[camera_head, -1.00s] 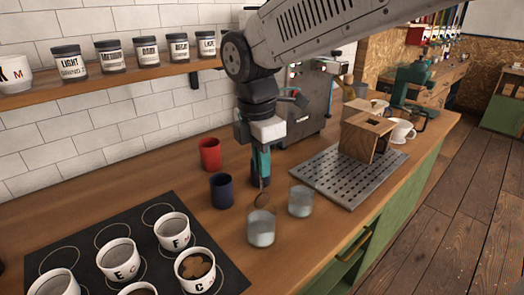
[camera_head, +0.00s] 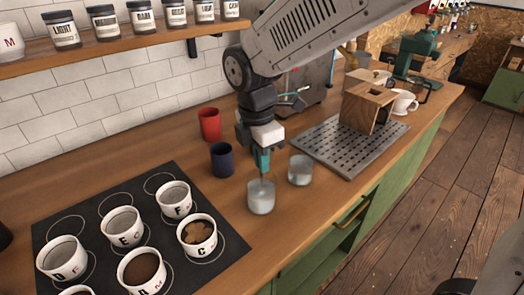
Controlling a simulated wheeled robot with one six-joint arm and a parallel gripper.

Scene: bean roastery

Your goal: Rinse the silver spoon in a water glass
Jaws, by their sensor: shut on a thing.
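My gripper (camera_head: 262,162) points down above the nearer water glass (camera_head: 261,201), shut on the silver spoon (camera_head: 262,178). The spoon hangs upright, and its lower end is inside the glass; the bowl is hard to make out there. A second water glass (camera_head: 300,171) stands just to the right and a little farther back, apart from the spoon. Both glasses look clear with pale contents.
A dark blue cup (camera_head: 222,160) and a red cup (camera_head: 210,124) stand left of my gripper. A black mat (camera_head: 90,217) with several lettered white cups lies front left. A perforated metal tray (camera_head: 330,150) with a wooden stand (camera_head: 367,108) is at right. A jar shelf (camera_head: 120,47) runs above.

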